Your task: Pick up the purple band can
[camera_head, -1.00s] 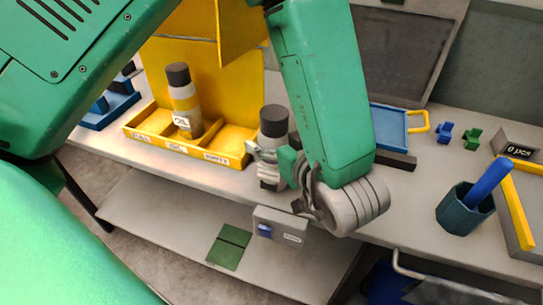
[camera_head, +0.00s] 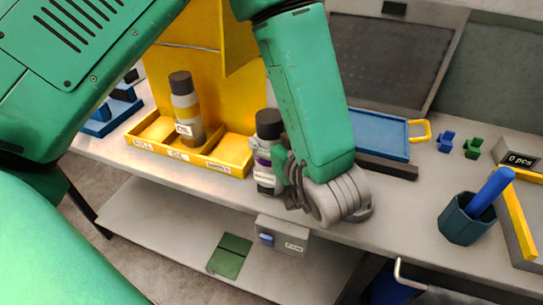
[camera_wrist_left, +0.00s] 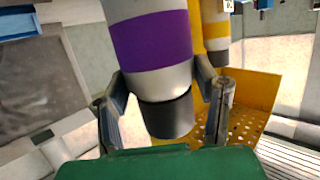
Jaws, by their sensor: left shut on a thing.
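The purple band can (camera_head: 267,127) is a grey-white cylinder with a dark cap and a purple band. It stands about upright near the bench's front edge, just right of the yellow tray. I cannot tell whether its base touches the bench. My left gripper (camera_head: 275,165) reaches it from the right and is shut on it. In the left wrist view the purple band can (camera_wrist_left: 153,38) appears cap-down between the two fingers of my left gripper (camera_wrist_left: 163,80). My right gripper is not in view.
A yellow-band oil can (camera_head: 186,105) stands in the yellow divided tray (camera_head: 198,162), left of the held can. A blue tray (camera_head: 378,133) and a dark bar (camera_head: 387,167) lie to the right. A blue-green cup (camera_head: 463,222) stands further right. A grey box (camera_head: 283,236) sits below.

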